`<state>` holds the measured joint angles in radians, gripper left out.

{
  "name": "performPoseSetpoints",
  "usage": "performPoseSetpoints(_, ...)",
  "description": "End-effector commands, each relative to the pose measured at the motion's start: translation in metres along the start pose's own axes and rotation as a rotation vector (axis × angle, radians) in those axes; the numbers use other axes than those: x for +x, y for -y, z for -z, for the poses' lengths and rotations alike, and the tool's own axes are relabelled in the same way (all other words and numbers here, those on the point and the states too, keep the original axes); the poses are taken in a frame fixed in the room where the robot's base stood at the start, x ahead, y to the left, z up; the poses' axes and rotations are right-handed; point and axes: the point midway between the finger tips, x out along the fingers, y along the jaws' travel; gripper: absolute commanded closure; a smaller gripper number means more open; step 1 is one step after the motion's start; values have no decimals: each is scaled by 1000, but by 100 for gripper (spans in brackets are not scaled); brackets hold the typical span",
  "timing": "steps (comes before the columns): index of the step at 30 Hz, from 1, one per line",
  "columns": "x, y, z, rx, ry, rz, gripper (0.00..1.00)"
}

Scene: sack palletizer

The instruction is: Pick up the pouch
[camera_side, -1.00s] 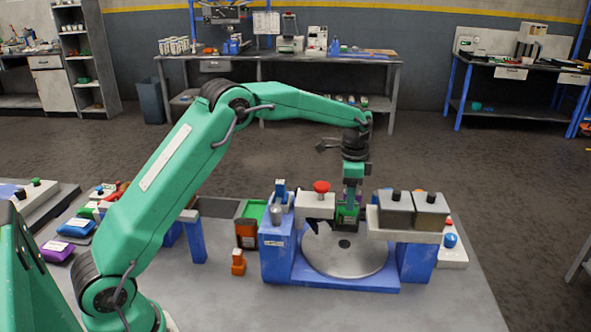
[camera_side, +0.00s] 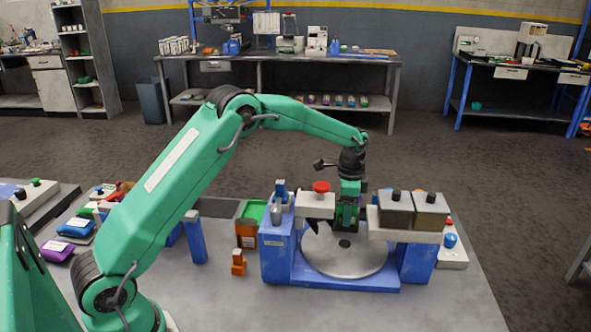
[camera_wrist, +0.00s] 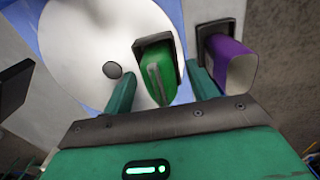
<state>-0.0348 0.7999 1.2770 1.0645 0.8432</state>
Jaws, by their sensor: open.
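A green pouch (camera_wrist: 160,80) stands in a dark holder over the pale round disc (camera_wrist: 88,25) in the wrist view. My gripper (camera_wrist: 160,72) is open, with one green finger on each side of the pouch. The right finger is close to the pouch, and a wider gap shows on the left. In the side view my gripper (camera_side: 346,216) points down over the disc, and I cannot make out the pouch clearly there. A purple pouch (camera_wrist: 240,65) in a similar dark holder is just outside the right finger.
A blue stand (camera_side: 278,252) with a red button (camera_side: 321,187) is left of my gripper. Grey boxes (camera_side: 413,212) with black knobs are close on its right. The table front is clear.

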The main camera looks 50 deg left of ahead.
Motion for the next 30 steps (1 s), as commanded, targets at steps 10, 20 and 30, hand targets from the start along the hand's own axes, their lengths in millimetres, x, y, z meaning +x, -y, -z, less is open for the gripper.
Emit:
performPoseSetpoints(10,0,0,0,0,0,0,71)
performPoseSetpoints(20,-1,0,0,0,0,0,92)
performPoseSetpoints(30,-20,1,1,0,-2,3,92)
